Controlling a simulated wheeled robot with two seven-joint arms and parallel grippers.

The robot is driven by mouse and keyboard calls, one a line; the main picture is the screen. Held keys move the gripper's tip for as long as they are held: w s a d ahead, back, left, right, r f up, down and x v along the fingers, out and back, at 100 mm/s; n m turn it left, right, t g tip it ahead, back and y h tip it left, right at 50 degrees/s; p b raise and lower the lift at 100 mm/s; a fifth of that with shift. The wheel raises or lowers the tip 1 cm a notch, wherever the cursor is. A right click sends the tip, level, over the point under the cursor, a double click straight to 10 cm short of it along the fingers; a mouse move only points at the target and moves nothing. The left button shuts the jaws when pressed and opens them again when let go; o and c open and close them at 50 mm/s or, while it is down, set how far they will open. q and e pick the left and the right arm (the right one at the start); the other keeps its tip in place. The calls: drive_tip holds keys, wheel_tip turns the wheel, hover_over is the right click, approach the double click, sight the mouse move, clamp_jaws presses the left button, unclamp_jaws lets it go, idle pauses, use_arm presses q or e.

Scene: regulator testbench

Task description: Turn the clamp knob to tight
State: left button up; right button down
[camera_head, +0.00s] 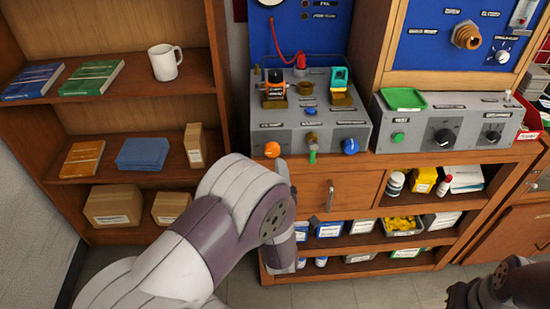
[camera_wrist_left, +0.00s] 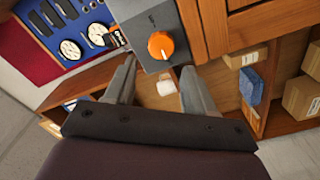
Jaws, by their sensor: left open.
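A round orange knob (camera_head: 272,149) sits at the lower left of the grey test box (camera_head: 340,108). I take it for the clamp knob, though its label is too small to read. In the left wrist view, the orange knob (camera_wrist_left: 160,45) has a pale mark on its face and lies beyond the fingertips, roughly between them. My left gripper (camera_wrist_left: 158,68) is open and empty, its two fingers apart and not seen touching the knob. In the head view my left arm hides most of that gripper. The knob's exact setting cannot be read.
A green knob (camera_head: 312,156) and a blue knob (camera_head: 351,146) stand right of the orange one. A second grey box (camera_head: 450,121) with black knobs is further right. A wooden drawer (camera_head: 312,190) lies below. A shelf unit (camera_head: 120,95) stands at left.

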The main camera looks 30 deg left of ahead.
sight(272, 153)
use_arm(q)
drive_tip(key=x, duration=0.6)
drive_tip(key=shift+f, duration=0.15)
drive_tip(key=shift+w+a, duration=0.15)
drive_tip(key=shift+w, duration=0.3)
drive_tip(key=c, duration=0.8)
